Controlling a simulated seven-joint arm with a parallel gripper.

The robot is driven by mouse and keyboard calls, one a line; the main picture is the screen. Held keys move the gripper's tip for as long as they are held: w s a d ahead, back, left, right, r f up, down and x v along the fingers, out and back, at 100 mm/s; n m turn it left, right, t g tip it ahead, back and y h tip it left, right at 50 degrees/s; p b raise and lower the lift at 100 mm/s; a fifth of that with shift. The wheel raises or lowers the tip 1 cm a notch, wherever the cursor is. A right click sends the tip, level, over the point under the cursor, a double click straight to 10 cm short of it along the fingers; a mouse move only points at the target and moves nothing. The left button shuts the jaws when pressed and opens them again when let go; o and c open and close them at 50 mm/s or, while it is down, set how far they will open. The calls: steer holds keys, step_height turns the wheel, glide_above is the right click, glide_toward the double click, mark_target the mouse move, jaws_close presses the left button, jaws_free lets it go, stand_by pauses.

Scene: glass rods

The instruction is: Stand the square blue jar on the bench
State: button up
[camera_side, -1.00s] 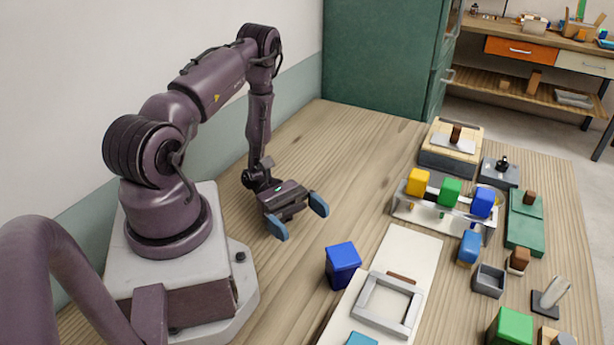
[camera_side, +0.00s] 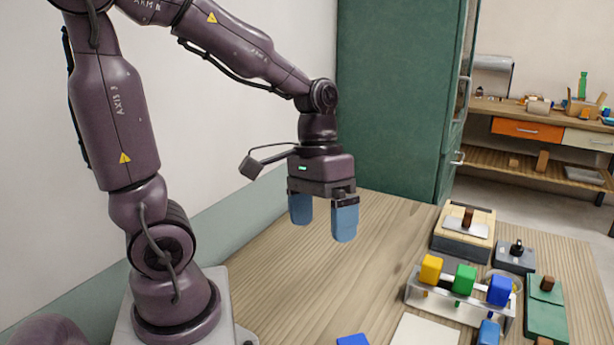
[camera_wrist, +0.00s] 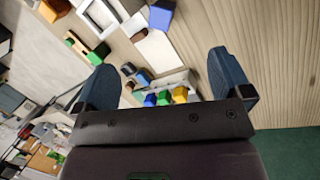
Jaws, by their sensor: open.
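A square dark blue block-like thing (camera_side: 352,340), which may be the jar, shows only its top at the lower edge of the side view. In the wrist view the dark blue thing (camera_wrist: 162,15) sits at the top by a pale board (camera_wrist: 155,50). A lighter blue piece (camera_side: 489,333) stands in front of the rack, and another blue piece (camera_side: 499,290) sits on the rack. I cannot tell for certain which is the jar. My gripper (camera_side: 322,230) is open and empty, blue fingers pointing down, well above the bench (camera_side: 300,260) and apart from all of these.
A clear rack (camera_side: 460,305) also carries a yellow piece (camera_side: 430,269) and a green piece (camera_side: 465,279). A wooden-topped box (camera_side: 463,232), a dark device (camera_side: 515,257) and a green case (camera_side: 546,308) stand around it. The bench's left part is clear. A green cabinet (camera_side: 400,100) rises behind.

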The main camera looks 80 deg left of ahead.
step_height(320, 180, up, 6)
steer(key=s+d+m+t+y, duration=0.1)
steer(key=s+m+t+y, duration=0.1)
steer(key=t, duration=0.3)
steer(key=shift+r+m+y, duration=0.2)
steer(key=shift+m+y, duration=0.3)
steer(key=shift+m, duration=0.3)
steer(key=shift+s+d+r+t, duration=0.15)
steer(key=shift+s+r+t, duration=0.1)
steer(key=shift+r+t, duration=0.2)
steer(key=shift+c, duration=1.1)
